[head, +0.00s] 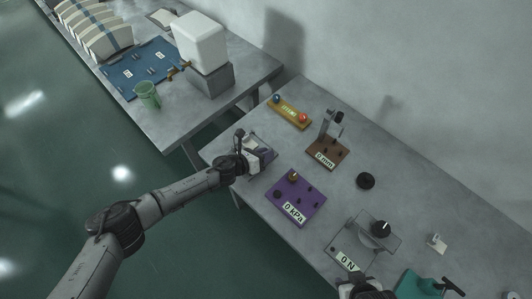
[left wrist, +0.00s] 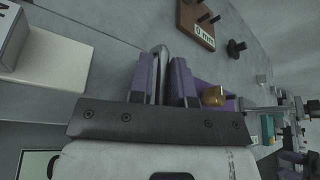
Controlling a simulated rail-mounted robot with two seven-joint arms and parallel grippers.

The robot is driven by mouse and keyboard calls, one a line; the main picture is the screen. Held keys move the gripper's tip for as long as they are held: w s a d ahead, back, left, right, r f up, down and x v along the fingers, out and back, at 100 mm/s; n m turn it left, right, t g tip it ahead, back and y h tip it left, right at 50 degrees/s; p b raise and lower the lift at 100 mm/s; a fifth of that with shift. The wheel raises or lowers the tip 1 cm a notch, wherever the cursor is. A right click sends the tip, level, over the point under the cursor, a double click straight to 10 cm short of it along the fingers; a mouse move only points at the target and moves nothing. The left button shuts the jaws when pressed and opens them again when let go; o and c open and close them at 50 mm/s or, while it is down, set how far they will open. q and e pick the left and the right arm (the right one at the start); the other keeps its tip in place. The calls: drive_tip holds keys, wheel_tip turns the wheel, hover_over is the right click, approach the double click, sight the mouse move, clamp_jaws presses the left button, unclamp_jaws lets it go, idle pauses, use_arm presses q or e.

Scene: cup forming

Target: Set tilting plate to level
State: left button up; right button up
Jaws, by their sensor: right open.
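A small grey plate (head: 266,146) lies at the left end of the near bench in the head view, partly hidden by my left gripper (head: 254,160). It is likely the tilting plate; its tilt cannot be read. In the left wrist view my left gripper (left wrist: 164,82) has its two purple fingers close on either side of a bent metal handle (left wrist: 160,56), apparently shut on it. My right gripper (head: 362,286) is at the bottom edge of the head view, open, below the "0 N" device (head: 352,252).
A purple "0 kPa" panel (head: 296,198) with a brass knob, a brown "0 mm" panel (head: 328,152) and a yellow panel (head: 288,112) stand nearby. A black knob (head: 366,181) lies right. A second table holds a green mug (head: 147,95) and white box (head: 201,41).

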use_arm(q)
drive_tip(key=shift+s+a+f, duration=0.15)
drive_tip(key=shift+s+a, duration=0.05)
drive_tip(key=shift+a, duration=0.2)
use_arm(e)
drive_tip(key=shift+d+r, duration=0.15)
drive_tip(key=shift+r, duration=0.2)
use_arm(q)
drive_tip(key=shift+s+a+p, duration=0.2)
drive_tip(key=shift+p, duration=0.2)
use_arm(e)
drive_tip(key=shift+r, duration=0.2)
use_arm(q)
drive_tip(key=shift+p+v, duration=0.4)
drive_tip(key=shift+v, duration=0.4)
drive_tip(key=shift+r+p+v, duration=0.15)
drive_tip(key=shift+p+v, duration=0.3)
drive_tip(key=shift+v, duration=0.25)
drive_tip(key=shift+r+p+v, duration=0.15)
drive_tip(key=shift+p+v, duration=0.25)
drive_tip(key=shift+v, duration=0.3)
drive_tip(key=shift+p+v, duration=0.7)
drive_tip(key=shift+v, duration=0.5)
drive_tip(key=shift+p+v, duration=1)
drive_tip(key=shift+v, duration=1.25)
drive_tip(key=shift+p+v, duration=0.5)
drive_tip(key=shift+v, duration=1.1)
use_arm(e)
wheel_tip(320, 180, up, 7)
drive_tip(key=shift+a, duration=0.25)
